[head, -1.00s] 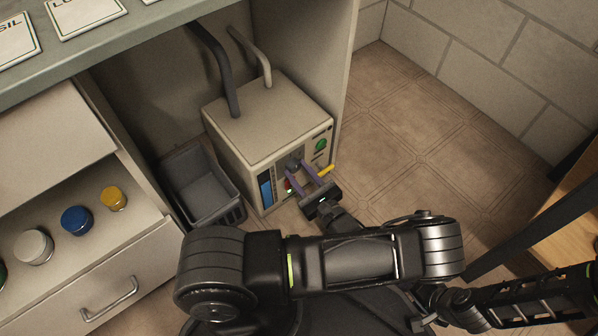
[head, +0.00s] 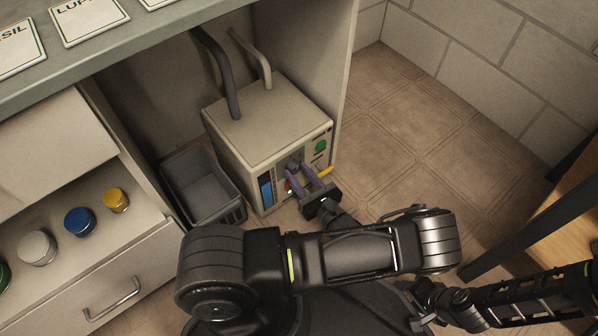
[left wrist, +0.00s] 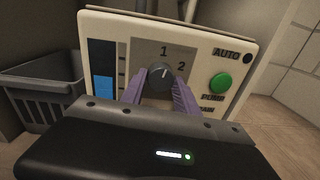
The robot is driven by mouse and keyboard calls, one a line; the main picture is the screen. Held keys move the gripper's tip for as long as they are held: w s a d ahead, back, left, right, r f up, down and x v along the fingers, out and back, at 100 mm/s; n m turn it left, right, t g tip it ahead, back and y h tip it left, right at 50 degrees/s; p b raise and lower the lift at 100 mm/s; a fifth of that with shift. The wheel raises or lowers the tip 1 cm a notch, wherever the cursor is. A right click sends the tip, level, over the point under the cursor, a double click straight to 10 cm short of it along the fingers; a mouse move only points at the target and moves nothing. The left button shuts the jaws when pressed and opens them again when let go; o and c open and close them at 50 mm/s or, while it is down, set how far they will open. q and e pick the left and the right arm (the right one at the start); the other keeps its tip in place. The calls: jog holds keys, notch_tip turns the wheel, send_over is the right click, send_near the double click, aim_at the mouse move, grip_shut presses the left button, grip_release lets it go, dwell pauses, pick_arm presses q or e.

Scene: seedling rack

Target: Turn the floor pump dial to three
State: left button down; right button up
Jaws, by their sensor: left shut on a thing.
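The floor pump (head: 262,128) is a beige box under the counter. Its front panel (left wrist: 205,52) shows the numbers 1 and 2 around a dark round dial (left wrist: 161,74); the area below the dial, including any 3, is hidden by my gripper. A pale mark on the dial seems to point up and right, between 1 and 2. My left gripper (left wrist: 160,92) is shut on the dial, with one purple finger on each side. In the head view the left gripper (head: 303,178) reaches the panel from the front right.
A green button (left wrist: 221,83) sits right of the dial and a blue gauge (left wrist: 105,88) left of it. A yellow part (head: 326,171) sticks out at the pump's right. Floor (head: 415,150) to the right is clear.

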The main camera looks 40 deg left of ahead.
pick_arm(q)
jog(key=m+p, duration=0.1)
jog(key=m, duration=0.3)
jog(key=shift+r, duration=0.1)
jog(key=m+p, duration=0.1)
jog(key=m, duration=0.4)
jog(key=shift+g, duration=0.4)
jog(key=m, duration=0.5)
jog(key=shift+w+m+g, duration=0.1)
jog(key=shift+m+g, duration=0.2)
jog(key=m, duration=0.5)
jog(key=shift+m+g, duration=0.3)
jog(key=c, duration=0.9)
grip_release()
jog(key=shift+d+r, duration=0.1)
jog(key=shift+d, duration=0.05)
